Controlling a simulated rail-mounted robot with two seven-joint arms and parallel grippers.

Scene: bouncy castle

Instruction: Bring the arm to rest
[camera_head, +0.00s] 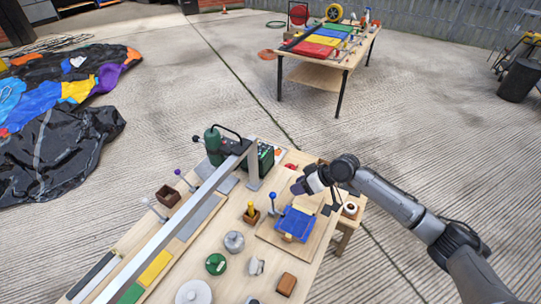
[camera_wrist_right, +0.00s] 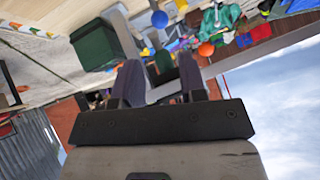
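My right arm (camera_head: 400,205) comes in from the right in the head view and reaches over the right side of the near workbench (camera_head: 325,262). My right gripper (camera_head: 299,187) is above the bench, close to a blue block with a yellow patch (camera_head: 297,222). From the head view I cannot tell how high it is. In the right wrist view, the two dark fingers of the right gripper (camera_wrist_right: 160,78) stand apart with nothing held between them. My left arm and left gripper are not in view.
The near bench holds a long metal rail (camera_head: 165,235), a green bottle (camera_head: 212,147), a green disc (camera_head: 215,264) and small wooden boxes. A second table (camera_head: 325,75) stands behind. A dark multicoloured sheet (camera_head: 50,145) lies at left.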

